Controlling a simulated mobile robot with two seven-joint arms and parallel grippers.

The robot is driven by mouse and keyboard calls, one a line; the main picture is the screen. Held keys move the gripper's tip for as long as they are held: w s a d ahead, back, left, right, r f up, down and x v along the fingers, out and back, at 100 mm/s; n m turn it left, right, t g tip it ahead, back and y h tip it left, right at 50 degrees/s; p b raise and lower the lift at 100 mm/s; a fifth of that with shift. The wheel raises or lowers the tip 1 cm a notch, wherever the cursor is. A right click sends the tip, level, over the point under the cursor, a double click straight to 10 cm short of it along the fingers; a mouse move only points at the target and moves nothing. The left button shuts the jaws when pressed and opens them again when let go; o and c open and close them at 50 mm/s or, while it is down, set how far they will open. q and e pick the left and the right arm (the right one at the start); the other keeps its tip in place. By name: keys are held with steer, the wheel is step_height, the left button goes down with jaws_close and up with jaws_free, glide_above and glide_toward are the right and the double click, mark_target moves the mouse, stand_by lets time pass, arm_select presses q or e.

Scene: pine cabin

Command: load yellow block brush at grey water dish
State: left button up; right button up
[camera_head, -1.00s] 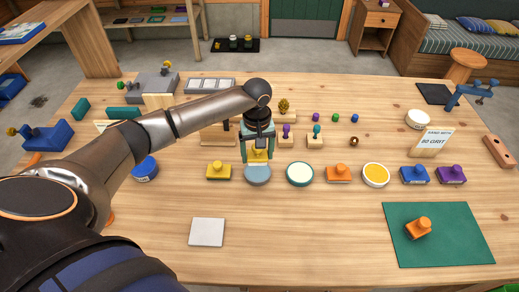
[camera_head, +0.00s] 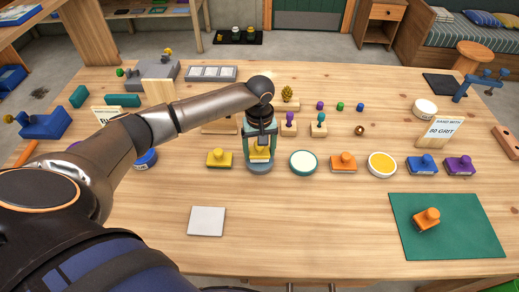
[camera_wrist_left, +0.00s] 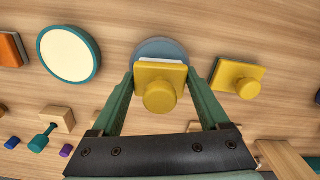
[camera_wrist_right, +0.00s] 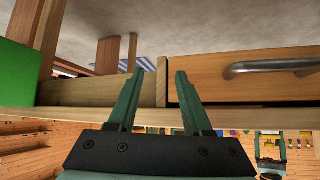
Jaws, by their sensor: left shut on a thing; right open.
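My left gripper (camera_head: 259,152) is shut on a yellow block brush (camera_wrist_left: 160,88), held by its sides with its round knob toward the wrist camera. The brush is over the grey water dish (camera_head: 260,168). The dish's far part shows beyond the brush in the left wrist view (camera_wrist_left: 160,46). I cannot tell whether the bristles touch the dish. A second yellow block brush (camera_head: 219,158) stands on the table just left of the dish. My right gripper (camera_wrist_right: 157,75) is open and empty in its wrist view, in front of a wooden drawer; it is outside the head view.
A teal-rimmed dish (camera_head: 304,163), an orange brush (camera_head: 343,161), a yellow dish (camera_head: 382,164), a blue brush (camera_head: 422,166) and a purple brush (camera_head: 460,165) stand in a row to the right. A white square (camera_head: 206,221) and a green mat (camera_head: 470,235) lie nearer. The front middle is clear.

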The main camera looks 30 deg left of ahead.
arm_select(q)
steer(key=shift+f, duration=0.5)
stand_by(0.6)
steer(key=shift+s+f+p, duration=0.1)
steer(key=shift+p, duration=0.45)
stand_by(2.3)
step_height(320, 180, up, 3)
steer(key=p, duration=0.3)
steer(key=shift+b, duration=0.3)
steer(key=shift+r, duration=2.1)
steer(key=shift+d, duration=0.1)
